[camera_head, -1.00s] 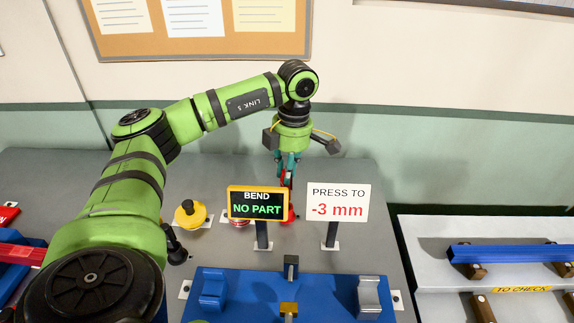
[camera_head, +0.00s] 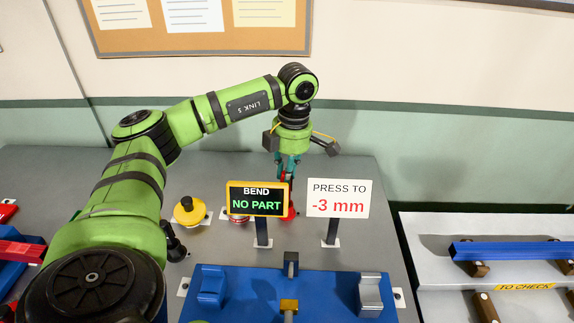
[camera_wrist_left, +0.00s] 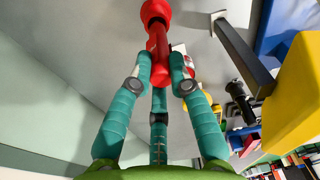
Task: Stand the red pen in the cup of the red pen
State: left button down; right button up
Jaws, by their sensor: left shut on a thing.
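My left gripper (camera_head: 287,172) points down behind the sign boards in the head view. Its teal fingers are closed around the red pen, and the gripper also shows in the left wrist view (camera_wrist_left: 159,78). The red pen (camera_wrist_left: 158,45) runs from the fingertips toward the red cup (camera_wrist_left: 155,12) at the top of the wrist view. The pen's far end overlaps the cup there; I cannot tell how deep it sits. In the head view the cup (camera_head: 291,213) is mostly hidden behind the signs. My right gripper is not in view.
The bend display (camera_head: 256,200) and the "-3 mm" sign (camera_head: 338,199) stand in front of the gripper. A yellow base with a dark knob (camera_head: 190,211) is to the left. A blue fixture (camera_head: 250,297) lies nearer. Grey table is clear behind the signs.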

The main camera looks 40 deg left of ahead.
pick_arm(q)
jog(key=shift+f+b, duration=0.95)
jog(key=shift+f, duration=0.45)
dwell(1.2)
dwell(0.5)
jog(key=c, duration=1.1)
grip_release()
jog(key=shift+r, duration=0.25)
jog(key=r, duration=1.1)
jog(key=shift+w+d+r, duration=0.3)
jog(key=shift+w, duration=0.1)
